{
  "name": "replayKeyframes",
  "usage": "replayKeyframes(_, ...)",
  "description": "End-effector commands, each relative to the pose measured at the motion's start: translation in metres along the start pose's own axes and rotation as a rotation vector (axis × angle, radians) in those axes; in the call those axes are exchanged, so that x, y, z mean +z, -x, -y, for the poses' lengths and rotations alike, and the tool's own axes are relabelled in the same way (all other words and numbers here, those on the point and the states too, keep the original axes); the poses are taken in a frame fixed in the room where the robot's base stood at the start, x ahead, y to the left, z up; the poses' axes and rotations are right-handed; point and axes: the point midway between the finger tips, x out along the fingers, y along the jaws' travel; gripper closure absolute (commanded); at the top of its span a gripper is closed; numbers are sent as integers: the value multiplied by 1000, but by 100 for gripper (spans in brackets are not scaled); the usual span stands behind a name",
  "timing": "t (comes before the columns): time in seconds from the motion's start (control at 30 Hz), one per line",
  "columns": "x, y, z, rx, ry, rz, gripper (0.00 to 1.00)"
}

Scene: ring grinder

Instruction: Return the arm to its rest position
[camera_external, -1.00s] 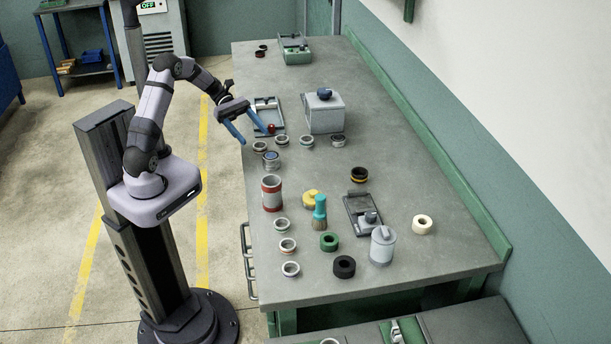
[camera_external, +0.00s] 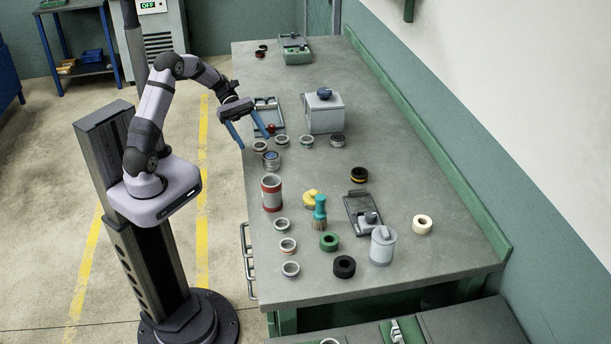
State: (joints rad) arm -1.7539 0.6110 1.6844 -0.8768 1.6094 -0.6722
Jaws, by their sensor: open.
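My gripper (camera_external: 255,140) is open, its two blue fingers spread wide. It is at the left edge of the grey workbench (camera_external: 420,165), in front of the tray with the red knob. Nothing shows between the fingers. My arm is bent, reaching up from its base and then down to the right toward the bench. One fingertip shows against the bench edge and the other near the red knob (camera_external: 271,128); I cannot tell how high they are above the surface.
Several metal rings (camera_external: 282,225) lie along the bench's left side. A grey box with a blue knob (camera_external: 325,112), a red-banded can (camera_external: 272,193), a teal brush (camera_external: 320,210) and a lidded grey canister (camera_external: 382,246) stand on the bench.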

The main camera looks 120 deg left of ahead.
Motion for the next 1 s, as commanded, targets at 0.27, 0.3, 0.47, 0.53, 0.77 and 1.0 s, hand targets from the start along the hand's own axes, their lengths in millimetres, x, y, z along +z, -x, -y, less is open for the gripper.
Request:
replayKeyframes(0.27,36,-92,48,-301,-267,-176,33)
replayKeyframes(0.3,40,-104,58,-350,-318,-201,33)
replayKeyframes(0.47,54,-148,107,-568,-575,-306,33)
replayKeyframes(0.53,57,-161,128,-657,-693,-343,33)
replayKeyframes(0.77,65,-188,195,-947,-1137,-419,33)
replayKeyframes(1.0,68,-199,254,-1225,-1680,-410,33)
